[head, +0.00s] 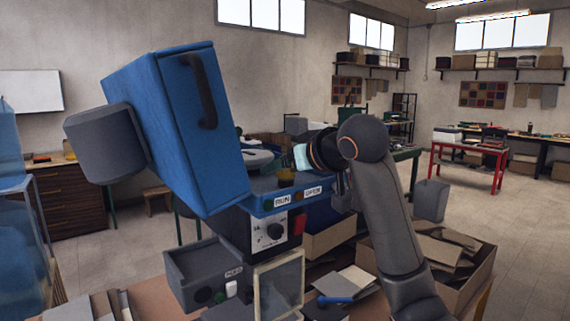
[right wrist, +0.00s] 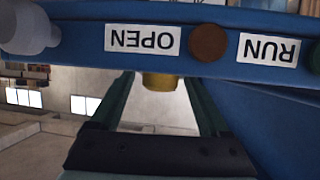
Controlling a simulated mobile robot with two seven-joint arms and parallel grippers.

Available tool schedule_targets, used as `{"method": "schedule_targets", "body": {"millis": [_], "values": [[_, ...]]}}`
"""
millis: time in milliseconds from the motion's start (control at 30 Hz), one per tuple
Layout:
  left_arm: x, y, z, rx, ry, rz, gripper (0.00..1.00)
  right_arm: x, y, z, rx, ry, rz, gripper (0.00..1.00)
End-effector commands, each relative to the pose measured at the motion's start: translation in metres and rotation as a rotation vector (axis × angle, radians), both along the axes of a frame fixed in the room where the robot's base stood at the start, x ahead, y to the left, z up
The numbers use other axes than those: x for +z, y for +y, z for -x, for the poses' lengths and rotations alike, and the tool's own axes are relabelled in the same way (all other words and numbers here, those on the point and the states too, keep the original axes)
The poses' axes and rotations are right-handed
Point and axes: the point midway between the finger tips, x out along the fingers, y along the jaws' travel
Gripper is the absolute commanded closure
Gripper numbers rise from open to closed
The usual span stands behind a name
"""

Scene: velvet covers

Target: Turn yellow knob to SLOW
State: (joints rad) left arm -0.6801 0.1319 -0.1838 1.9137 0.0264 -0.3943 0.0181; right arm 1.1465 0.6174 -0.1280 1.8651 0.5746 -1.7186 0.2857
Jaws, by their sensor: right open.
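The blue machine (head: 200,120) stands in the middle of the head view. A small yellow knob (head: 286,178) sits on its blue ledge, above the RUN and OPEN labels. My right arm comes in from the right, with its gripper (head: 300,160) close to the knob, partly hidden by the wrist. In the right wrist view, which is upside down, the yellow knob (right wrist: 160,81) shows between the two spread dark green fingers (right wrist: 160,90), with gaps on both sides. The gripper is open and empty. No SLOW mark is readable. My left gripper is out of view.
Below the ledge are a black dial (head: 273,231) on a white plate, a red switch (head: 299,223) and a clear flap (head: 279,285). A grey box (head: 203,272) juts out lower left. An open carton (head: 470,275) stands at the right.

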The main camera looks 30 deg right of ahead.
Motion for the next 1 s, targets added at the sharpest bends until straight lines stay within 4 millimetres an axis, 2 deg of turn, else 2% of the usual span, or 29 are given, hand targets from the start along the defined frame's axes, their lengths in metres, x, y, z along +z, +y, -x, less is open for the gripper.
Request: {"method": "schedule_targets", "body": {"millis": [333,367,1000], "values": [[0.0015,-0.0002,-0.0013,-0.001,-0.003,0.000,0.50,-0.0022,-0.0002,-0.0044,-0.001,0.000,0.001,0.20],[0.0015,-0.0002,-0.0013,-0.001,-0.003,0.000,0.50,-0.0022,-0.0002,-0.0044,-0.001,0.000,0.001,0.23],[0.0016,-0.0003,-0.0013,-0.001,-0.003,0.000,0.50,-0.0017,-0.0004,-0.0041,-0.001,-0.001,0.000,0.95]]}}
